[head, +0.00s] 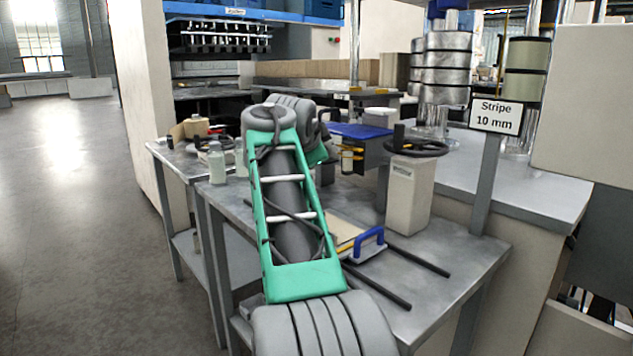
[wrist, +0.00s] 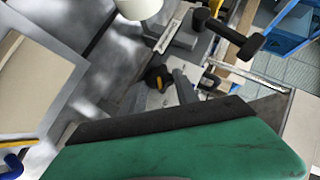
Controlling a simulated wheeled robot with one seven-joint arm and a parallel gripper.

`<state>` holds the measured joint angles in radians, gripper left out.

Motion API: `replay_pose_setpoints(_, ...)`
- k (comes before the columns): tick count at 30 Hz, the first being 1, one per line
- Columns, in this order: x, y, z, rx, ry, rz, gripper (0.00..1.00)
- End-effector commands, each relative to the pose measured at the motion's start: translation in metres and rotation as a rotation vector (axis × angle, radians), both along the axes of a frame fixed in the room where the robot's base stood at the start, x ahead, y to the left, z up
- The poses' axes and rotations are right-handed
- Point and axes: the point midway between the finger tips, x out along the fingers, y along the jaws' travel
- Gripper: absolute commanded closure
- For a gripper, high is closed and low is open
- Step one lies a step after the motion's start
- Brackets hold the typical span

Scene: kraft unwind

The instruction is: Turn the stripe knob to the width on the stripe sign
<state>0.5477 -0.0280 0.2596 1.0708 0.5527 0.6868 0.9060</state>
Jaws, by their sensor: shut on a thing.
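The stripe sign (head: 496,117) is a white plate on a grey post at the right of the head view. It reads "Stripe 10 mm". In the wrist view a small black and yellow knob (wrist: 156,78), which looks like the stripe knob, sits on a pale grey plate. My gripper (wrist: 178,86) is shut on it, with a grey finger against its side. My green gripper body fills the bottom of the wrist view. In the head view my arm hides the gripper tips. I cannot read any width scale or pointer at the knob.
A beige pedestal with a black handwheel (head: 415,147) stands on the steel table (head: 440,262), right of my arm. A blue-handled tool (head: 366,243) and dark rods lie near it. A bottle (head: 216,163) stands at left. Open floor (head: 75,220) lies left of the table.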

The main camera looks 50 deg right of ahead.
Motion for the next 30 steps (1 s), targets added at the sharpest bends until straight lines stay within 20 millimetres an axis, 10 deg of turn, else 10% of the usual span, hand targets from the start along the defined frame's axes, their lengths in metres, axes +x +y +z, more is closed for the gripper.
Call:
replay_pose_setpoints(26,-0.0013,-0.0001,-0.0032,-0.015,-0.158,-0.001,1.0)
replay_pose_setpoints(27,-0.0012,-0.0001,-0.0032,-0.015,-0.158,-0.001,0.61)
replay_pose_setpoints(30,-0.0012,-0.0001,-0.003,-0.015,-0.158,-0.001,0.52)
